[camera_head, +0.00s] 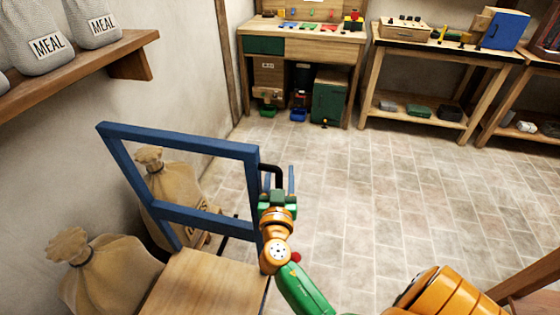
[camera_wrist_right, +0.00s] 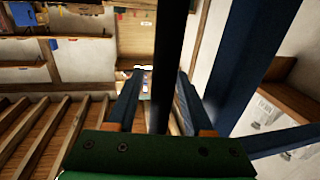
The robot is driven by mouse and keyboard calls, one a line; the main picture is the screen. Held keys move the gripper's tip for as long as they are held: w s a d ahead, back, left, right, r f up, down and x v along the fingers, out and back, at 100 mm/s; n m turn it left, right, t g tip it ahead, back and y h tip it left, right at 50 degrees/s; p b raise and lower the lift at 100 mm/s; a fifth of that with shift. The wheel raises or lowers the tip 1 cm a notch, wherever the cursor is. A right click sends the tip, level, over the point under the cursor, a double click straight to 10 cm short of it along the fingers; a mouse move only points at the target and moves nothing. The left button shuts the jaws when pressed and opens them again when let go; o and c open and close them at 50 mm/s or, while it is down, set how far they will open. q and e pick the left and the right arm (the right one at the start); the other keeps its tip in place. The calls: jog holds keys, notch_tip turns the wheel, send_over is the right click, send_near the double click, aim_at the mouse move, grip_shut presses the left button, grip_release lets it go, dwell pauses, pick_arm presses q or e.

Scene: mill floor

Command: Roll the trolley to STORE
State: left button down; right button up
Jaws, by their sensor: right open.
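The trolley has a blue upright frame (camera_head: 185,140) and a bare wooden deck (camera_head: 205,285), at the lower left of the head view. A black handle (camera_head: 271,168) sticks out from the frame's right post. My right gripper (camera_head: 279,180) is at this handle, with its fingers pointing away from me. In the right wrist view, the black bar of the handle (camera_wrist_right: 166,60) runs between the two blue fingers of the gripper (camera_wrist_right: 157,100), which are apart. Whether a finger touches the bar cannot be told. My left gripper is out of view. No STORE marking is readable.
Tied sacks (camera_head: 110,270) stand by the left wall, beside and behind the trolley. A shelf (camera_head: 80,65) with MEAL bags is above. Workbenches (camera_head: 305,45) line the back. The tiled floor (camera_head: 380,175) in the middle and right is clear.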

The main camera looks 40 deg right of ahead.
jog(key=shift+s+a+r, duration=0.3)
jog(key=shift+s+a, duration=0.15)
jog(key=shift+s+a+r, duration=0.1)
jog(key=shift+s, duration=0.05)
jog(key=shift+c, duration=1.1)
grip_shut()
jog(key=shift+f, duration=0.2)
